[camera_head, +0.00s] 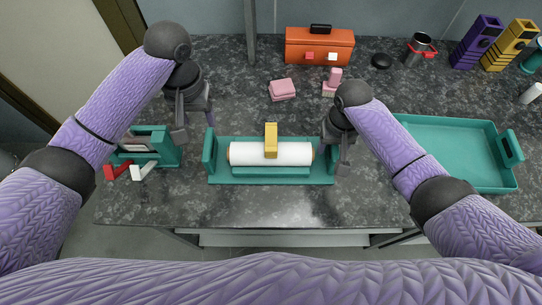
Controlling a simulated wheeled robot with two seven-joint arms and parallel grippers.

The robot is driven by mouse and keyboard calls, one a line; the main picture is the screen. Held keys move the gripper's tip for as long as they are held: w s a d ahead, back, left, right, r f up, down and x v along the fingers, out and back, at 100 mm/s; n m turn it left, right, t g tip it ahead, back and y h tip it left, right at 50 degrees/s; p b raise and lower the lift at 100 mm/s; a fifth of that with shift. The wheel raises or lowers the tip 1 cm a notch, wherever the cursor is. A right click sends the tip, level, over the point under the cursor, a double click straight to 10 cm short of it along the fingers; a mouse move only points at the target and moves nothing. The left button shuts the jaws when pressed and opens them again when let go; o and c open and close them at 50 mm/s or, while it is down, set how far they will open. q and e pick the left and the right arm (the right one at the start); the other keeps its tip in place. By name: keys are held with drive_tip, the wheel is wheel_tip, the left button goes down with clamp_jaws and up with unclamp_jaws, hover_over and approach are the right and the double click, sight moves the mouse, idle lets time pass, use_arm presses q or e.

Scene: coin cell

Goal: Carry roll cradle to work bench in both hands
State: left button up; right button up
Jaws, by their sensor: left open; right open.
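The roll cradle (214,172) is a green frame holding a white roll (240,154) with a yellow piece (271,140) across its middle. It stands on the dark speckled bench (270,207), near the front edge. My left gripper (180,138) is open, to the left of the cradle's left end and apart from it. My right gripper (342,165) is open at the cradle's right end and partly covers that end. I cannot tell whether it touches the cradle.
Left of the cradle is a green holder (158,145) with red and white handles. A teal tray (450,155) lies at the right. An orange toolbox (320,47), pink blocks (282,90), a dark cup (420,45) and purple (477,40) and yellow (510,45) racks stand at the back.

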wheel_tip(320, 180, up, 10)
drive_tip(key=shift+w+r, duration=0.1)
drive_tip(key=shift+w, duration=0.05)
idle(0.3)
